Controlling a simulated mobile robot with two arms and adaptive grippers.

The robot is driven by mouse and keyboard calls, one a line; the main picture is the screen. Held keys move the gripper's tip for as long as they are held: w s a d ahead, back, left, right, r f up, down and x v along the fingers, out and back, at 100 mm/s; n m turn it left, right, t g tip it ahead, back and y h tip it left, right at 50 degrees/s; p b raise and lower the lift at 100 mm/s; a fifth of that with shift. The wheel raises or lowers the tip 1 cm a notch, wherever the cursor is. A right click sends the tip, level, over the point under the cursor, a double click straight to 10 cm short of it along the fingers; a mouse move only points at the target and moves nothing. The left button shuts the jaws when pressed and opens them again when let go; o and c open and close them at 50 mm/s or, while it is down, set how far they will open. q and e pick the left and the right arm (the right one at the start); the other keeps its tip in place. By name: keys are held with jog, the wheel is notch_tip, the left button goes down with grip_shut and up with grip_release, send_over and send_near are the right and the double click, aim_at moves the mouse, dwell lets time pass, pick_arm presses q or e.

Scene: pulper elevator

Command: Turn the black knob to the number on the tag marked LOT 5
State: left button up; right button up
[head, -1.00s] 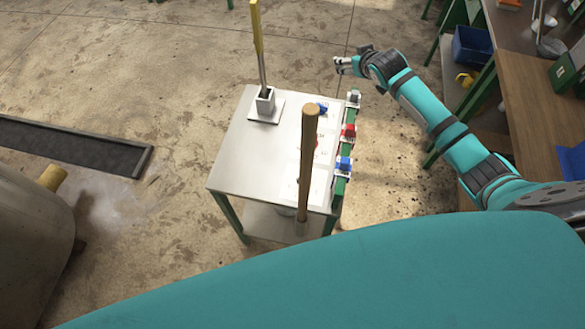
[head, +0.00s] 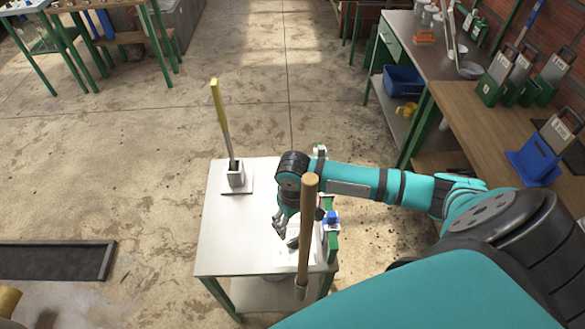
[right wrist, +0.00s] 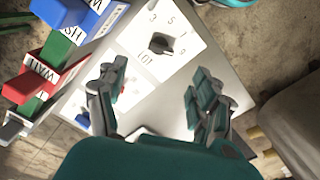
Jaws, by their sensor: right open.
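The black knob (right wrist: 159,43) sits on a white dial plate (right wrist: 185,48) with printed numbers around it, among them 3, 5, 7 and 9, and LOT lettering below. My right gripper (right wrist: 155,97) is open, its fingers spread on either side of an empty gap, with the knob beyond the tips. In the head view the right gripper (head: 283,228) hangs low over the front right of the metal table (head: 228,235). I cannot make out a tag reading LOT 5. My left gripper is out of view.
A wooden post (head: 308,235) rises close to my right gripper. A green rail with blue (right wrist: 62,14) and red (right wrist: 35,75) labelled blocks runs along the table edge. A yellow-handled tool (head: 222,115) stands in a holder at the table's back. The table's left side is clear.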

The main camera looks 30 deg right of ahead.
aim_at(293, 239)
notch_tip(293, 239, down, 10)
jog(key=shift+r, duration=0.1)
dwell(0.4)
jog(key=c, duration=1.2)
